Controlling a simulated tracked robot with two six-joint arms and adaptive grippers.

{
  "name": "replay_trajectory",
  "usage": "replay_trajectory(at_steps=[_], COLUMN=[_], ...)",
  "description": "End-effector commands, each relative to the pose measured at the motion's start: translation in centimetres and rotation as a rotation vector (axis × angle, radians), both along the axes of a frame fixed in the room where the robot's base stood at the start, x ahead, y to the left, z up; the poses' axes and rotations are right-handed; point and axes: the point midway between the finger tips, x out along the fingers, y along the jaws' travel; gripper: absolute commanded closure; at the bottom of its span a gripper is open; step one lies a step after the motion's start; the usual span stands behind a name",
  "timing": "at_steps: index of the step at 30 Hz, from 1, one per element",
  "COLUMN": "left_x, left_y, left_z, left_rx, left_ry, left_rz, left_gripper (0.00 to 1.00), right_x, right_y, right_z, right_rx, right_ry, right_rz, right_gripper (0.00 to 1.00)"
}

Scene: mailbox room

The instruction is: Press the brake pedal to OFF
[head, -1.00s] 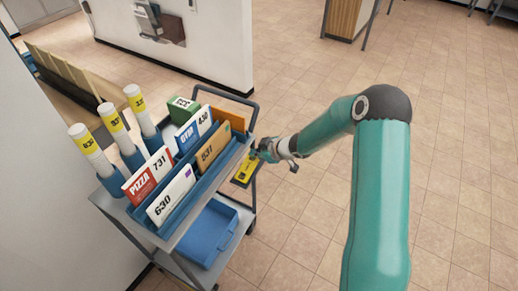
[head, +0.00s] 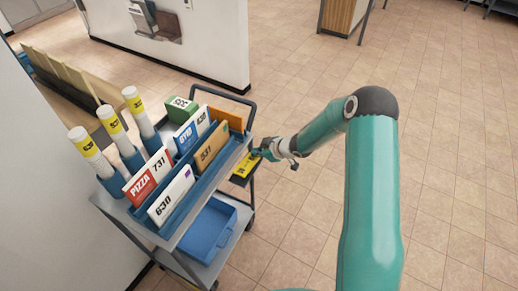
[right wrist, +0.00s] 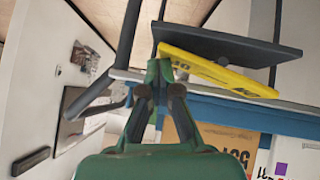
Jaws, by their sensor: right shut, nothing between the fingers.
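In the right wrist view the yellow plate (right wrist: 215,72) lies alongside a flat dark plate (right wrist: 228,44), perhaps the pedal itself. There my right gripper (right wrist: 163,50) is shut and empty, its tips close to the near end of the yellow plate. I cannot tell whether they touch. The ON or OFF wording is not readable. My left gripper is not in view.
The cart (head: 182,232) carries numbered parcels, such as a brown 531 parcel (head: 211,147), and several tubes with yellow labels. A blue bin (head: 208,232) sits on its lower shelf. A white wall (head: 220,45) stands behind. The tiled floor to the right is clear.

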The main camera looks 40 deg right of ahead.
Motion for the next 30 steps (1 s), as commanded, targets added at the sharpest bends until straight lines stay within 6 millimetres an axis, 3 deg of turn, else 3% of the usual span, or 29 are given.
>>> replay_trajectory(at_steps=[8, 16, 19, 24, 30], left_x=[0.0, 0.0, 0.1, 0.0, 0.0], left_y=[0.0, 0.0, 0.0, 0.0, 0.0], left_z=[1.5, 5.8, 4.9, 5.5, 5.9], left_rx=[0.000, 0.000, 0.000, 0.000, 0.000], left_ry=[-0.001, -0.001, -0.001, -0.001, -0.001], left_rz=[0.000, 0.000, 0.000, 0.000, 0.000], left_gripper=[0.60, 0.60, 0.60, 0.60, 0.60], right_x=[0.1, 0.4, -1.0, -3.1, -4.7], right_y=[0.1, -0.8, -2.2, -3.8, -5.0], right_z=[1.1, 4.8, 5.8, 8.5, 10.3], right_rx=[0.002, 0.001, -0.003, -0.002, 0.000], right_ry=[0.003, 0.000, -0.003, -0.003, -0.002], right_rz=[0.005, -0.001, -0.004, -0.003, -0.002], right_gripper=[1.00, 1.00, 1.00, 1.00, 1.00])
